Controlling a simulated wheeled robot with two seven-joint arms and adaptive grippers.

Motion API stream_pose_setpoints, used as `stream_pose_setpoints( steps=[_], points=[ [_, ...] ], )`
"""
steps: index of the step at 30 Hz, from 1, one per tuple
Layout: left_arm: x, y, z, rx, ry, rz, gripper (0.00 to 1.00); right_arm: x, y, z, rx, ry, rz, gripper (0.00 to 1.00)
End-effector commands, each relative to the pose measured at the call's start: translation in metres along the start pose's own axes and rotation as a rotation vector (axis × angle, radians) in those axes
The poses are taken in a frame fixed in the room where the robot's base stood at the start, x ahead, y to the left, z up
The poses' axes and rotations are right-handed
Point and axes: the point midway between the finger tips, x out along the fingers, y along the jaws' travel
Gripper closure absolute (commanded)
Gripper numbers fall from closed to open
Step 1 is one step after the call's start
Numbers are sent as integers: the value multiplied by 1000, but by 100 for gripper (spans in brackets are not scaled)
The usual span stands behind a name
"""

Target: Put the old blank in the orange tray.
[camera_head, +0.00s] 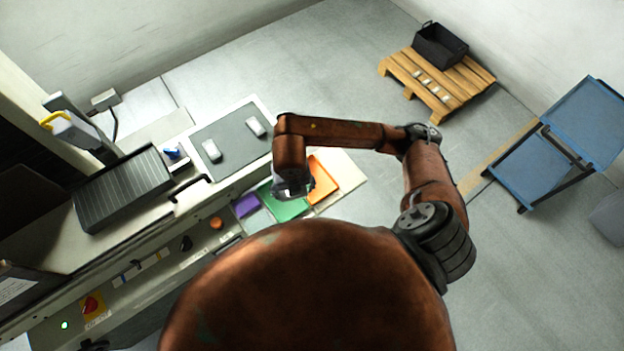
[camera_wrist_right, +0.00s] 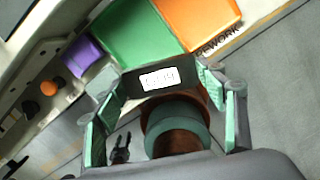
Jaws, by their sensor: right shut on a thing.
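My right gripper (camera_head: 294,190) hangs above the tray row. In the right wrist view its fingers (camera_wrist_right: 165,95) are shut on a dark blank with a white, numbered face (camera_wrist_right: 158,78). The number is too blurred to read surely, and I cannot tell from it whether this is the old blank. The orange tray (camera_head: 322,181) lies flat on a pale board, right of the green tray (camera_head: 284,207), partly hidden by my arm. The orange tray also shows at the top of the right wrist view (camera_wrist_right: 200,20); the held blank is apart from it.
A purple tray (camera_head: 246,205) lies left of the green one. Lettering resembling "REWORK" (camera_wrist_right: 220,40) borders the orange tray. A pallet (camera_head: 455,95) and blue cart (camera_head: 555,150) stand on the floor.

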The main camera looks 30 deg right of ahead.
Motion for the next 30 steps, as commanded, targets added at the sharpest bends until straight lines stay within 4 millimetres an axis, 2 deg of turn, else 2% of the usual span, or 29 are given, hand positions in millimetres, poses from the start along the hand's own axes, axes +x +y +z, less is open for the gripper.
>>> stream_pose_setpoints(
  steps=[6,12,16,20,30],
  points=[
    [-4,0,-2,0,2,0,60,1,6,-8,448,1,-52,77],
    [-6,0,-3,0,4,0,60,2,7,-11,709,0,-84,77],
    [-5,0,-4,1,5,0,60,5,6,-10,779,-1,-92,77],
    [0,0,-4,1,5,0,60,17,-7,2,796,2,-98,77],
    [-9,0,-6,1,7,0,60,56,-56,56,792,0,-99,77]
  ],
)
